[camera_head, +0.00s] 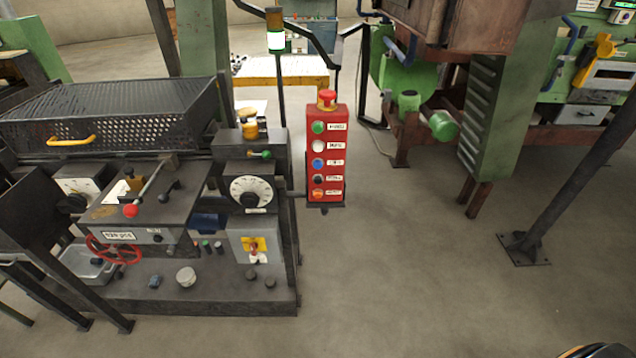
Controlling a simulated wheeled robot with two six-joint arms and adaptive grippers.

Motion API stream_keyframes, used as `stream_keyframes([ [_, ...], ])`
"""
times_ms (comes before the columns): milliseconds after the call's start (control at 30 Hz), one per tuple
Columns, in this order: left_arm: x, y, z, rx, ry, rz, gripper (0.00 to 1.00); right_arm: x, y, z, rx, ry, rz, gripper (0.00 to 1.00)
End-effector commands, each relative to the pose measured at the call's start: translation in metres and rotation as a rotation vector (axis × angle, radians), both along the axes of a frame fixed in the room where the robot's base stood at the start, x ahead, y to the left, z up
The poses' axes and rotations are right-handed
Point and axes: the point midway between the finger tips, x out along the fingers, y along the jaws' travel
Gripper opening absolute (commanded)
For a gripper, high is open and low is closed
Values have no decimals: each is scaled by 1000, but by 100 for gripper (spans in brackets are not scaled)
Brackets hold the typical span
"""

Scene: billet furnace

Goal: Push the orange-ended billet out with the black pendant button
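The red pendant box (340,150) stands upright right of the dark machine, on a bracket at its side. Its front has a column of buttons with white labels: green, white, blue, black and orange from top to bottom. The black button (318,179) is second from the bottom, just above the orange one (318,194). A red mushroom button (327,97) sits on top of the box. I cannot make out an orange-ended billet. Neither of my grippers shows in this view.
The dark machine (225,290) fills the left, with a dial (251,191), a red handwheel (104,248) and a mesh cover (100,118). A slanted post (580,170) stands at the right. The floor (420,270) between pendant and post is clear.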

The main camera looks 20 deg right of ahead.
Motion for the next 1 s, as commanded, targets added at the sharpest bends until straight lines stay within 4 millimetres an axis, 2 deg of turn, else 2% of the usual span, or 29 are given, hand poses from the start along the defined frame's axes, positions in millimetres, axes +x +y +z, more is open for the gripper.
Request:
stream_keyframes([
  [33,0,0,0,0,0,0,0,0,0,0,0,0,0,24],
  [200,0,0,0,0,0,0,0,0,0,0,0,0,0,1],
  [233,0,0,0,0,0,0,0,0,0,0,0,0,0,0],
  [1000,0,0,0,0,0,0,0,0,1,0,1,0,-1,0],
])
